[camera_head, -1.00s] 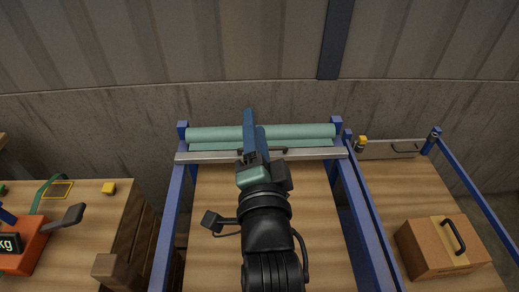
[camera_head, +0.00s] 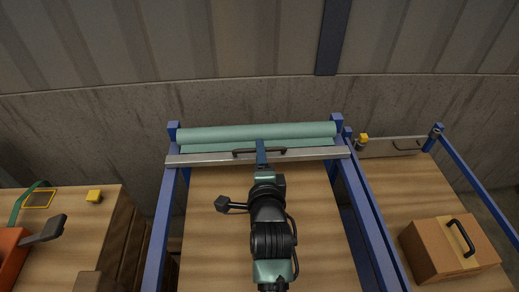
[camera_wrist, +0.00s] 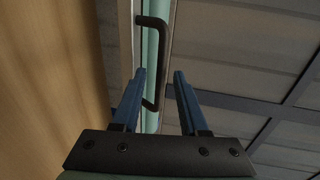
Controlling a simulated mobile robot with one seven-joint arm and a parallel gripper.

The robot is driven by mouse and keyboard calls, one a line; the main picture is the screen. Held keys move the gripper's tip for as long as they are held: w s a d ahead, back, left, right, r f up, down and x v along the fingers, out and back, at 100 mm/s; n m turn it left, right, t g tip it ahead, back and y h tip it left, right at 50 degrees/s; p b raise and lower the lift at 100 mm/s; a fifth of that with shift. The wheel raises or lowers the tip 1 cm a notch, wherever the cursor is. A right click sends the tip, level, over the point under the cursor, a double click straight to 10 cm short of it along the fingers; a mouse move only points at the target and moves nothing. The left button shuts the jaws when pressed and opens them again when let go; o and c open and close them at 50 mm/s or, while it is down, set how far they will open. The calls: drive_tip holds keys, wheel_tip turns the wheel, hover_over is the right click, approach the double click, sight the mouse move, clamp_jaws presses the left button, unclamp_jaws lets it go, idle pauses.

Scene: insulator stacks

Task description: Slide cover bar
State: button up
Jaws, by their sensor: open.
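The cover bar (camera_head: 210,158) is a long silver bar lying across the blue side rails, in front of the green rolls. Its black handle (camera_head: 272,151) is at the middle of the bar. My gripper (camera_head: 261,147) is at the handle in the head view, its blue fingers overlapping it. In the wrist view my gripper (camera_wrist: 160,73) is open, with a clear gap between the fingers. The handle (camera_wrist: 162,60) shows beyond the fingertips, its lower part lined up with the gap. I cannot tell whether the fingers touch it.
Green rolls (camera_head: 230,133) lie behind the bar, close to the concrete wall. Blue rails (camera_head: 162,225) flank the wooden surface (camera_head: 215,220). A brown box (camera_head: 445,250) stands on the right bench. A yellow block (camera_head: 94,196) sits on the left bench.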

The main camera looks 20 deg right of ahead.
drive_tip(key=shift+x, duration=1.25)
clamp_jaws()
idle(0.6)
